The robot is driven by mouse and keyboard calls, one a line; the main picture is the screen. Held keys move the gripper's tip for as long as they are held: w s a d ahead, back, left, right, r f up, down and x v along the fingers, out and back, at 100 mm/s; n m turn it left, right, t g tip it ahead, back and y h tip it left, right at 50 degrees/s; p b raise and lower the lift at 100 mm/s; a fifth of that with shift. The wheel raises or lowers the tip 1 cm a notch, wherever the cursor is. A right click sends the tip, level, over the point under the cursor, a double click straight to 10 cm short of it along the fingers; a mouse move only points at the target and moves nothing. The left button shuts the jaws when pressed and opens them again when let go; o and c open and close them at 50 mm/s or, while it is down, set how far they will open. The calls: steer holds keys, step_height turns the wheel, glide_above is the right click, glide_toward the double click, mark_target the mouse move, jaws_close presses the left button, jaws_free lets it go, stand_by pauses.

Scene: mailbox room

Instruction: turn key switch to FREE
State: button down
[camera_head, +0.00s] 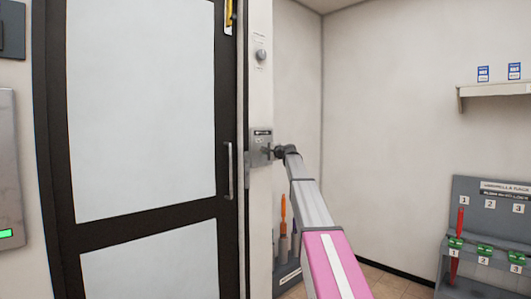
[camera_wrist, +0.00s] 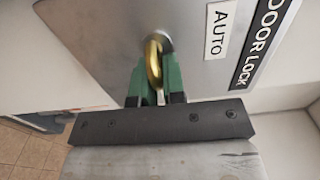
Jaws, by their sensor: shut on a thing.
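The key switch is a grey metal plate (camera_head: 260,143) on the wall strip right of the door. In the wrist view the plate (camera_wrist: 105,30) fills the top and carries a black DOOR LOCK label (camera_wrist: 262,45) and a white AUTO label (camera_wrist: 217,32). A brass key (camera_wrist: 154,62) stands in the plate's lock. My gripper (camera_wrist: 155,88) is shut on the key, with a green finger on each side. In the head view my gripper (camera_head: 272,152) reaches the plate from the right. No FREE label is visible in the wrist view.
A glazed door (camera_head: 140,110) with a dark frame and a vertical handle (camera_head: 228,170) is left of the plate. A round knob (camera_head: 261,54) is above it. An umbrella rack (camera_head: 490,215) and a shelf (camera_head: 495,89) are at the right. A stand with an orange-handled item (camera_head: 283,212) is below.

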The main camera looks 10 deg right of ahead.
steer(key=c, duration=1.2)
jaws_free()
steer(key=shift+c, duration=0.2)
steer(key=shift+s, duration=0.1)
steer(key=v, duration=1)
steer(key=shift+s+d, duration=0.25)
steer(key=shift+f, duration=0.1)
